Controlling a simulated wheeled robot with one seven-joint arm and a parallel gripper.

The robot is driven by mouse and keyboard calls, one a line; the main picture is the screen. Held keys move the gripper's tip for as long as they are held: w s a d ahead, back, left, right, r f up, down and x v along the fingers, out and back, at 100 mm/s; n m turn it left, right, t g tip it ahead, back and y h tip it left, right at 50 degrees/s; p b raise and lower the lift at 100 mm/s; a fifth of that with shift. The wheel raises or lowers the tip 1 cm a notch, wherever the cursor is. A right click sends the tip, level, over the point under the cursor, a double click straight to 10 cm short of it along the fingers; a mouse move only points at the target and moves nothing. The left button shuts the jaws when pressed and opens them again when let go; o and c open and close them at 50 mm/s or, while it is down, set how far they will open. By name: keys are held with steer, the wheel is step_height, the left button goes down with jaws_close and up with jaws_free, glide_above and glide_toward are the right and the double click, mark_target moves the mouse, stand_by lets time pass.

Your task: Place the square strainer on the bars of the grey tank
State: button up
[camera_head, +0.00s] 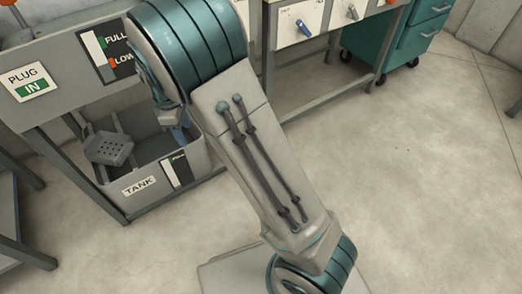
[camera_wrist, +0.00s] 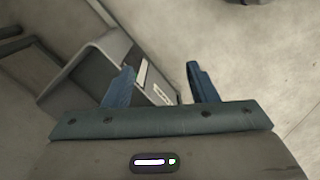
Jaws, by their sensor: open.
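The square strainer (camera_head: 110,149) is a dark grey piece with several holes. In the head view it sits at the left part of the grey tank's top, looking tilted, with an upright part behind it. The grey tank (camera_head: 148,203) is an open box labelled TANK; in the wrist view its rim (camera_wrist: 82,66) shows at the left. My gripper (camera_wrist: 160,84) is open and empty, its blue fingers apart over the tank's labelled side. In the head view my gripper is mostly hidden by my arm, right of the strainer. I cannot make out the strainer or the bars in the wrist view.
A bench with knobs (camera_head: 305,27) and a teal cabinet (camera_head: 405,45) are at the back. The floor (camera_head: 430,170) at the right is clear.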

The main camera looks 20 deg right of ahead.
steer(key=s+d+r+m, duration=0.4)
steer(key=s+d+m, duration=0.3)
steer(key=s, duration=0.4)
steer(key=s+d+r+m+t, duration=0.1)
steer(key=s+d+r+m, duration=0.4)
steer(key=s+d+m, duration=0.2)
steer(key=s+d, duration=0.2)
steer(key=s, duration=0.2)
steer(key=shift+y, duration=0.4)
